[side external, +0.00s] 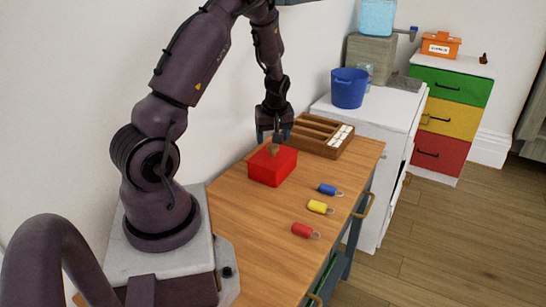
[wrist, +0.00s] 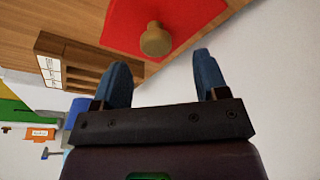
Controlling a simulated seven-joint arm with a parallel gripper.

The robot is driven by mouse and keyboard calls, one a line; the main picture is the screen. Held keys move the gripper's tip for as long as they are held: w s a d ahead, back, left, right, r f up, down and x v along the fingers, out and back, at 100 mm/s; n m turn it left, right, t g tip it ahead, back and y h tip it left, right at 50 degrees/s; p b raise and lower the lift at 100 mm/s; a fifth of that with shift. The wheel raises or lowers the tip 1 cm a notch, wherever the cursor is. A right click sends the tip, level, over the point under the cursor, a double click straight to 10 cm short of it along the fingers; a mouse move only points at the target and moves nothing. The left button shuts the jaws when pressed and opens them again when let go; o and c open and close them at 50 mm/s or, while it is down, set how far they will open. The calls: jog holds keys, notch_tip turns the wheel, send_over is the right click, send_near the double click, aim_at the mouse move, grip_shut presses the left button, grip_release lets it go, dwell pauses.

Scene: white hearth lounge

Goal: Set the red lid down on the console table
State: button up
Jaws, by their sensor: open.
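The red lid (wrist: 120,22) shows in the wrist view with a tan knob (wrist: 155,40). In the side view the lid (side external: 262,159) lies on top of a red box (side external: 269,176), which stands on the wooden console table (side external: 250,225) near the wall. My gripper (side external: 274,139) is right above the lid, pointing down, with its fingers apart. In the wrist view my gripper (wrist: 163,65) has its two blue fingertips short of the knob, with nothing between them. The lid's far edge is cut off in the wrist view.
A wooden compartment tray (side external: 322,134) stands behind the box. Blue (side external: 328,189), yellow (side external: 319,207) and red (side external: 303,230) key tags lie along the table's right side. The table front is clear. A white cabinet with a blue bucket (side external: 349,88) stands beyond.

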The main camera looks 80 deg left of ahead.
aim_at(273, 145)
jog(key=x, duration=0.4)
jog(key=shift+w+f, duration=0.2)
jog(key=shift+f, duration=0.2)
jog(key=c, duration=1.1)
jog(key=shift+r, duration=0.1)
